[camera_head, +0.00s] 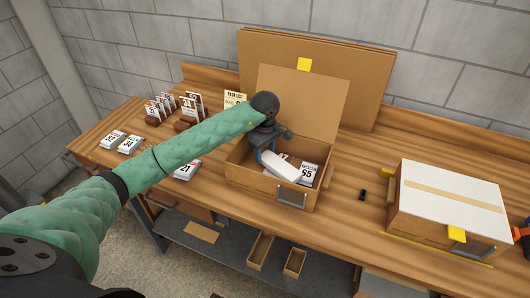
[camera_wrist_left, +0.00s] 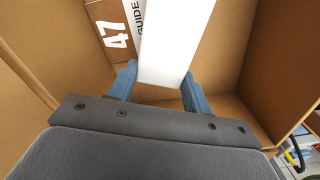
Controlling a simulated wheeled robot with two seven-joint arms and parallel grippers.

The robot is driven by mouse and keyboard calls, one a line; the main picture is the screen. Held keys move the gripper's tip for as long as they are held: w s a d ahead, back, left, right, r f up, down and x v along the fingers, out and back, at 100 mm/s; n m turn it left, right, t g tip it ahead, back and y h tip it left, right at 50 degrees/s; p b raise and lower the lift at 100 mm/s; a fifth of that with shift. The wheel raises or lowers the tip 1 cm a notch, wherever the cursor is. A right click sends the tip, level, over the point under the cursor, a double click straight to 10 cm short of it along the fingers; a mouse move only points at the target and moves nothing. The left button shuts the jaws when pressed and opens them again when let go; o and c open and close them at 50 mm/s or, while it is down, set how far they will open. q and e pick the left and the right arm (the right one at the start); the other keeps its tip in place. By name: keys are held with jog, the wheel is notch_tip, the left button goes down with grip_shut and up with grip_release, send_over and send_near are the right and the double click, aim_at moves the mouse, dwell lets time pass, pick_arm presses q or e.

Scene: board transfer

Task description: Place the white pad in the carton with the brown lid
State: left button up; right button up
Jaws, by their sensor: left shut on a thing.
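The carton with the brown lid (camera_head: 262,187) stands open at the middle of the bench, its lid (camera_head: 318,95) raised at the back. My left gripper (camera_head: 266,153) reaches down into it and is shut on the white pad (camera_head: 281,167), which is tilted. In the left wrist view, my blue fingers (camera_wrist_left: 158,90) grip the pad (camera_wrist_left: 175,40) on both sides, between the carton's walls. A white card marked 55 (camera_head: 308,174) and a brown item marked 47 (camera_wrist_left: 116,35) lie in the carton. Whether the pad touches the bottom is unclear. My right gripper is not visible.
A second carton with a white lid (camera_head: 455,195) stands shut at the right. Numbered cards (camera_head: 187,170) and card racks (camera_head: 160,108) are at the left. A small black object (camera_head: 363,195) lies between the cartons. A large brown board (camera_head: 350,60) leans behind.

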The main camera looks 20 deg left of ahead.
pick_arm(q)
jog(key=o, duration=1)
jog(key=shift+c, duration=0.2)
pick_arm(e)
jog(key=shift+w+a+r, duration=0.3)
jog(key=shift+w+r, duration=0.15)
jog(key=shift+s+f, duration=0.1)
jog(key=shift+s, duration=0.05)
